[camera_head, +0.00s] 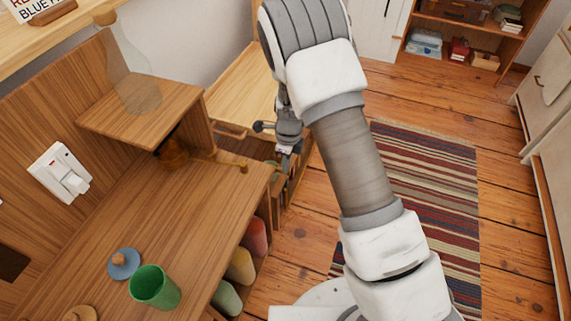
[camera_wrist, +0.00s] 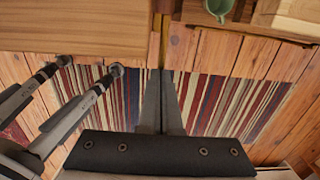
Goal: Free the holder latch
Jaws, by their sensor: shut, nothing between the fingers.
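I cannot pick out the holder latch for certain. My gripper (camera_head: 284,163) is just right of that knob, beyond the desk edge, partly hidden by the arm. In the wrist view my gripper (camera_wrist: 160,72) shows its two dark fingers pressed together, with nothing between them. A narrow brass-coloured strip (camera_wrist: 165,27) lies straight ahead of the fingertips. I cannot tell whether they touch it.
A clear glass bottle (camera_head: 130,75) stands on the shelf. A green cup (camera_head: 155,287) and a blue lid (camera_head: 123,263) with a wooden knob are on the desk (camera_head: 190,225). Coloured containers (camera_head: 240,265) sit below its edge. Open floor with a striped rug (camera_head: 425,190) lies right.

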